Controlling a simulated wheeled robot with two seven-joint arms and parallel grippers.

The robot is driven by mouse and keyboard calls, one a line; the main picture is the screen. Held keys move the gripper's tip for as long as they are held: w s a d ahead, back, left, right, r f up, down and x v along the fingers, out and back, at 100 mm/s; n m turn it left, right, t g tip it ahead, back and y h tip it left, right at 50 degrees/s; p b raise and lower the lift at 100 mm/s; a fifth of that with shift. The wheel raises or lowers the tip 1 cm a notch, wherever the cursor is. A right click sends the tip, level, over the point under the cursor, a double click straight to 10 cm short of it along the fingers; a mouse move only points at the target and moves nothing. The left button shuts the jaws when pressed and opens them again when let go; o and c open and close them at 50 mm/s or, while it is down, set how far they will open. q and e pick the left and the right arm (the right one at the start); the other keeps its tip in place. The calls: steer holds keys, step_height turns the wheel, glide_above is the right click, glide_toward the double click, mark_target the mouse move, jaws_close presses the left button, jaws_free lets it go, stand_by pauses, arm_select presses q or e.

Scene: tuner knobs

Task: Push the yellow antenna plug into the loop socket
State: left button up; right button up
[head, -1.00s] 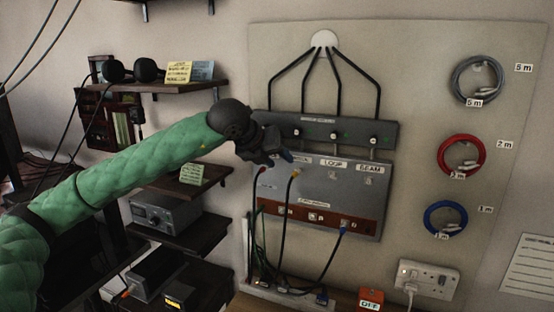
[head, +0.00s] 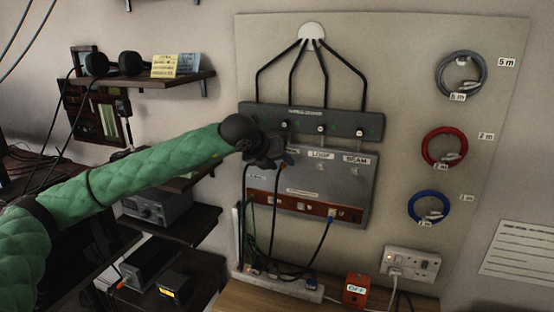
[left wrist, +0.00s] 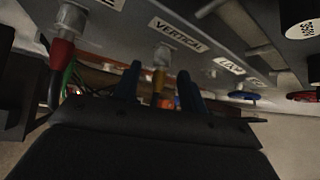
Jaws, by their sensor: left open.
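The yellow plug (left wrist: 158,82) sits at the socket labelled VERTICAL (left wrist: 162,54) in the left wrist view; my gripper hides it in the head view. My left gripper (head: 288,158) is at the panel's upper left. Its blue fingertips (left wrist: 157,88) are open, one on each side of the yellow plug, with visible gaps. The loop socket (head: 320,167) is empty, under the LOOP label (head: 320,154), just right of the gripper. In the left wrist view the LOOP label (left wrist: 230,65) is right of the fingers. My right gripper is not in view.
A red plug (left wrist: 62,52) is in the socket left of VERTICAL. The dark switch bar (head: 345,123) runs above the sockets. Black cables hang below the gripper.

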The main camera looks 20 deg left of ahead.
arm_select(q)
jaws_close()
steer(key=shift+s+b, duration=0.3)
steer(key=shift+b, duration=0.05)
steer(key=shift+s+a+b, duration=0.1)
steer(key=shift+s+b, duration=1.45)
steer(key=shift+s, duration=0.2)
stand_by(0.3)
